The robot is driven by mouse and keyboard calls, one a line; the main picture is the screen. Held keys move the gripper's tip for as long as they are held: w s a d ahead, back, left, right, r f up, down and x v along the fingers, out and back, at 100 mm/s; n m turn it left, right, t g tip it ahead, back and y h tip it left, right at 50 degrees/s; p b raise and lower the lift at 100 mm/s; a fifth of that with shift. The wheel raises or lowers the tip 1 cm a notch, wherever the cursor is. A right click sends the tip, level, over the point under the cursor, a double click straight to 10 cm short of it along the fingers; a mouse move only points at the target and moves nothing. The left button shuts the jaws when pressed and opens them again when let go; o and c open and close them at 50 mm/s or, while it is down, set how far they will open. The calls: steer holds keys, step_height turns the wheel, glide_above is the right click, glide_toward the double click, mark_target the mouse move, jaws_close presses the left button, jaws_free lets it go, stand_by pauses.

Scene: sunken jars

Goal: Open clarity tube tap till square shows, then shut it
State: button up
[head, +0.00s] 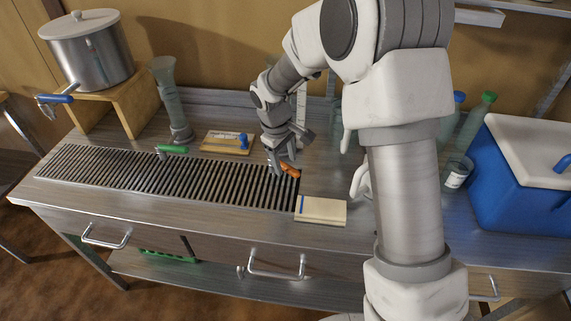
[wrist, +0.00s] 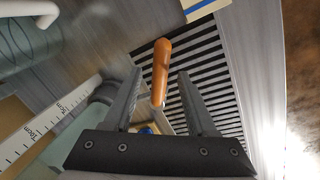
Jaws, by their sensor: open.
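An orange tap handle (head: 290,170) is near the grate's right end, beside my gripper (head: 281,160). In the wrist view the orange handle (wrist: 161,70) lies between the two spread fingers of my gripper (wrist: 159,80), with gaps on both sides. A white scale with cm marks (wrist: 45,118) runs along the left of the wrist view; in the head view a scale strip (head: 301,103) stands behind my gripper. The tube for this tap is mostly hidden by my arm. No square can be made out inside a tube.
Another tube (head: 171,95) with a green tap handle (head: 173,149) stands left. A wooden board with a blue item (head: 212,142) and a cream block with a blue stripe (head: 325,211) flank my gripper. A blue cooler (head: 520,185) is right; a metal pot (head: 95,58) is left.

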steer(key=shift+w+d+f, duration=0.1)
steer(key=shift+f, duration=0.5)
jaws_close()
stand_by(1.1)
